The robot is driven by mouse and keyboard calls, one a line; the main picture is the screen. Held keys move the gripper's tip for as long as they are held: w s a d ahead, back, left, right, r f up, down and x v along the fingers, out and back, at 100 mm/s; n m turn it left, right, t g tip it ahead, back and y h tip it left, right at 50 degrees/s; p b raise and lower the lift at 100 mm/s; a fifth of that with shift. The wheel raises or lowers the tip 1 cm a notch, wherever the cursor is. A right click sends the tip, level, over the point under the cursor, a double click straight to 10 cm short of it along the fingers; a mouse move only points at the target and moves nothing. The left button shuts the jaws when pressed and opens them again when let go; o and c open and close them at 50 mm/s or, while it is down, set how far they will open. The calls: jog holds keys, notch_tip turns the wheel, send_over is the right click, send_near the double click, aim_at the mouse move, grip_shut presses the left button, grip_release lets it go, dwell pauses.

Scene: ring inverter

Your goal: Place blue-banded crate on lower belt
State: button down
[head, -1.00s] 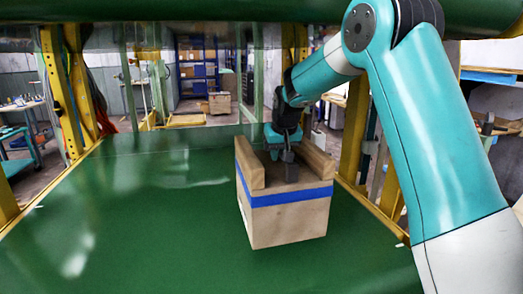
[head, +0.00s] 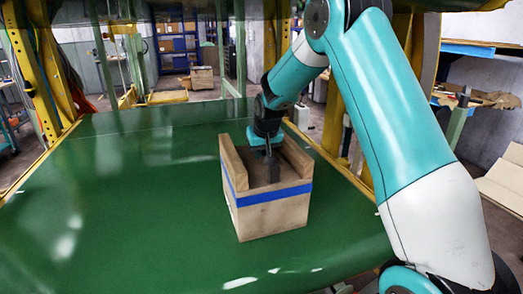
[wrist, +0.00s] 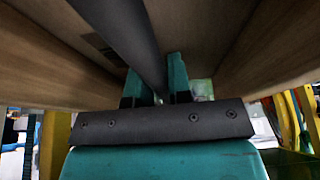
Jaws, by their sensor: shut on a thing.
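The blue-banded crate (head: 270,215) is a light wooden box with a blue band near its top and two raised wooden rails. In the head view it appears upright at the middle of the green lower belt (head: 120,200). I cannot tell whether its base touches the belt. My gripper (head: 271,172) comes down between the rails and is shut on the dark bar along the crate's top. In the wrist view the teal fingers (wrist: 155,85) close around this dark bar (wrist: 135,35), with the wooden rails on both sides.
Yellow posts (head: 38,70) stand along the left side and at the right of the belt. A green overhead structure crosses the top left. The belt is clear to the left of the crate. Shelves (head: 178,45) and a cardboard box (head: 202,79) are far behind.

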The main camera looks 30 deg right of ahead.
jog(key=shift+w, duration=0.1)
jog(key=c, duration=1.1)
grip_release()
jog(key=shift+o, duration=0.2)
jog(key=b+v, duration=0.1)
jog(key=v, duration=1.1)
jog(key=s+a+n+g+y, duration=0.1)
jog(key=s+a+n+y, duration=0.35)
jog(key=s+a, duration=1.2)
jog(key=s+a+n+g, duration=0.1)
jog(key=s+a+n, duration=0.2)
jog(key=s, duration=0.4)
jog(key=s+a+f+n+g, duration=0.1)
jog(key=s+a+n+g, duration=0.1)
jog(key=s+a, duration=0.3)
jog(key=s+n+y, duration=0.1)
jog(key=s, duration=0.2)
jog(key=shift+s+a+f, duration=0.3)
jog(key=shift+a, duration=0.1)
